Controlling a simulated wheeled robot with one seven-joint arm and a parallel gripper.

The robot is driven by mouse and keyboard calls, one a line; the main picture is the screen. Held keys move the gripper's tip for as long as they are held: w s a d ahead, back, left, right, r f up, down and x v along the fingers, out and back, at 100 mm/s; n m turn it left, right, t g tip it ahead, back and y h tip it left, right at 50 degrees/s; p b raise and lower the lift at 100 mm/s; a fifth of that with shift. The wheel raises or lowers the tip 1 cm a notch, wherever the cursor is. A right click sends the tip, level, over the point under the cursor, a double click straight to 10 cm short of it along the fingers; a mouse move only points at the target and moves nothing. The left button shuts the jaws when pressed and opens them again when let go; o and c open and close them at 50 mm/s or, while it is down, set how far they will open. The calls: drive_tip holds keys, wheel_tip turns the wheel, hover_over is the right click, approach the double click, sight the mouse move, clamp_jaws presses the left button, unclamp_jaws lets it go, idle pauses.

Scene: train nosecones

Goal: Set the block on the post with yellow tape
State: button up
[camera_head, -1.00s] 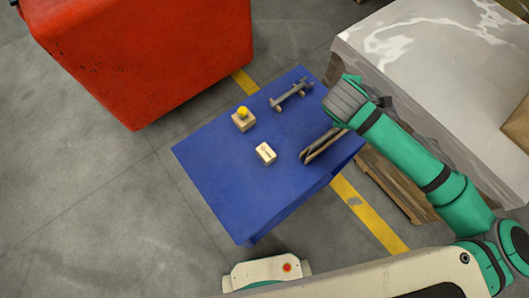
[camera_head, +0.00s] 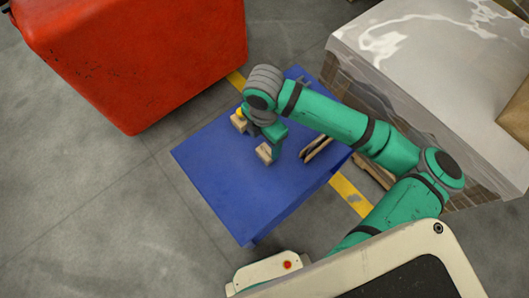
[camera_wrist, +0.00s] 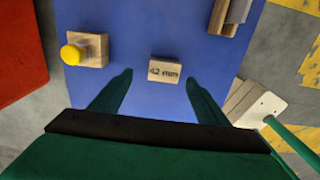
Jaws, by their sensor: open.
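The block (camera_wrist: 164,71) is light wood with dark marking on its top and lies on the blue table (camera_head: 225,190). In the wrist view it sits just beyond and between my open fingertips (camera_wrist: 157,82), apart from both. In the head view the block (camera_head: 264,153) is partly covered by my gripper (camera_head: 270,145), which is above and beside it. The post with yellow tape is a yellow-topped peg (camera_wrist: 74,54) on a square wooden base, left of the block in the wrist view. In the head view the post (camera_head: 239,119) is partly hidden by my arm.
A dark slotted wooden piece (camera_head: 317,147) lies on the table right of the block. Another item behind my arm is mostly hidden. A red bin (camera_head: 140,60) stands at the left and a wrapped pallet load (camera_head: 420,60) at the right. The table's front is clear.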

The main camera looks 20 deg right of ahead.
sight(266, 151)
drive_tip(key=shift+s+d+f, duration=0.1)
drive_tip(key=shift+s+f, duration=0.1)
drive_tip(key=shift+f, duration=1.45)
drive_tip(key=shift+s+d+f, duration=0.1)
drive_tip(key=shift+s+f, duration=0.1)
drive_tip(key=shift+f, duration=1.45)
drive_tip(key=c, duration=1.2)
